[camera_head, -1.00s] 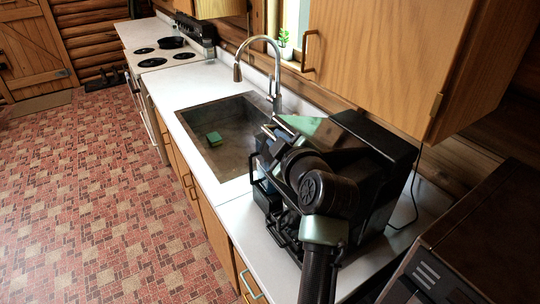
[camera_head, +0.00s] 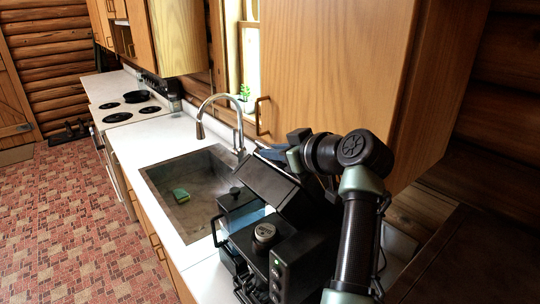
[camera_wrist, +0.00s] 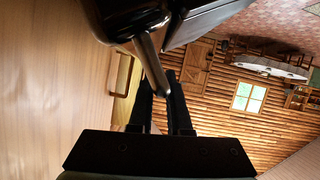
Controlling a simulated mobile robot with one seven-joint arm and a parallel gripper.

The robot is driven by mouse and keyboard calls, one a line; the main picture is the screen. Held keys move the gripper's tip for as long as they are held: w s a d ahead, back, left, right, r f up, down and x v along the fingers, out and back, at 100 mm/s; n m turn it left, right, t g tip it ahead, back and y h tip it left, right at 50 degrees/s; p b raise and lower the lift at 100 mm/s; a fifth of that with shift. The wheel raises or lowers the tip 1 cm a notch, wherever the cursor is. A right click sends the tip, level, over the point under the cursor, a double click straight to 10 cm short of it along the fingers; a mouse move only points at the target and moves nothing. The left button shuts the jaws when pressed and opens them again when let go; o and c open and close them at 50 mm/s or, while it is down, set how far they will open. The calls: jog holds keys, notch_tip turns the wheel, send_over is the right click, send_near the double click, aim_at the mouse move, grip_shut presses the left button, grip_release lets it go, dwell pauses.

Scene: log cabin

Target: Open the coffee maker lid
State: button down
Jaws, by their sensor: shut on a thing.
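The black coffee maker (camera_head: 300,255) stands on the counter right of the sink. Its dark lid (camera_head: 268,187) is raised and tilted steeply up, and the top of the body below it shows a round capsule-like piece (camera_head: 264,232). My gripper (camera_head: 274,151) is at the upper end of the lid. In the wrist view my gripper (camera_wrist: 162,82) has its two black fingers on either side of a metal bar (camera_wrist: 151,62), the lid handle, and is shut on it. My wrist hides part of the lid's far side in the head view.
A wooden wall cabinet (camera_head: 335,65) hangs close above my wrist. The sink (camera_head: 190,188) with a green sponge (camera_head: 181,195) and a tall faucet (camera_head: 217,98) is to the left. A dark appliance (camera_head: 460,250) stands at lower right. The counter beyond the sink is mostly clear.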

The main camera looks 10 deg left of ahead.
jog(key=shift+d, duration=0.15)
jog(key=c, duration=0.9)
grip_release()
jog(key=shift+w, duration=0.1)
jog(key=shift+o, duration=0.2)
jog(key=b+v, duration=0.5)
jog(key=v, duration=0.8)
jog(key=shift+w, duration=0.1)
